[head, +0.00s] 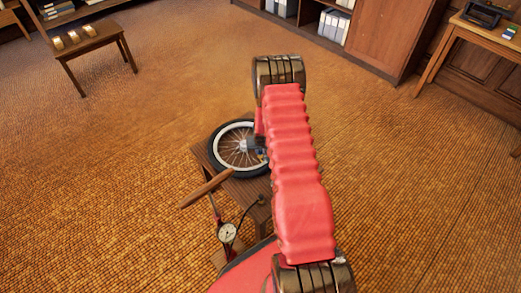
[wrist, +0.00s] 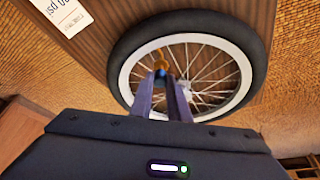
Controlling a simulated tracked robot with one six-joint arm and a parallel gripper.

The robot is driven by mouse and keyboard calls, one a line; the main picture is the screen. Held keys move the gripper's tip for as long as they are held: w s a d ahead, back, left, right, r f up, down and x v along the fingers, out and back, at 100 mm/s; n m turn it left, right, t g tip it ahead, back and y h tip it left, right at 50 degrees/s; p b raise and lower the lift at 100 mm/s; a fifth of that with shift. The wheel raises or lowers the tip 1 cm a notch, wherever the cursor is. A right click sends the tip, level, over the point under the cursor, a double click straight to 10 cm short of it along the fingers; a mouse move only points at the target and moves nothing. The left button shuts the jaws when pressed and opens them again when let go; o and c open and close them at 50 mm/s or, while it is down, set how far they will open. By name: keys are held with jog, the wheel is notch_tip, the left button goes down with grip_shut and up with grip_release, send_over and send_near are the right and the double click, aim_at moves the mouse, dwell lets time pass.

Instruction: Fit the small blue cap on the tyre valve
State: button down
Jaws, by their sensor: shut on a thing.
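The wheel lies on a small wooden bench, with its black tyre (wrist: 190,20) and white rim around thin spokes; its tyre also shows in the head view (head: 213,150). In the wrist view my gripper (wrist: 161,79) reaches over the near left part of the wheel, inside the rim. It is shut on the small blue cap (wrist: 161,73), mostly hidden between the fingertips. A brass-coloured piece, seemingly the tyre valve (wrist: 160,59), shows just beyond the cap. I cannot tell whether they touch. In the head view my arm hides the wheel's right side.
The wooden bench (head: 203,165) carries the wheel. A pump with a wooden handle (head: 205,188), round gauge (head: 228,233) and dark hose stands in front. A printed card (wrist: 64,14) lies on the bench. Open floor (head: 130,180) spreads to the left.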

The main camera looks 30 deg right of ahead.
jog(key=shift+f, duration=0.9)
jog(key=c, duration=1.6)
grip_release()
jog(key=shift+v, duration=6.9)
jog(key=shift+f, duration=0.1)
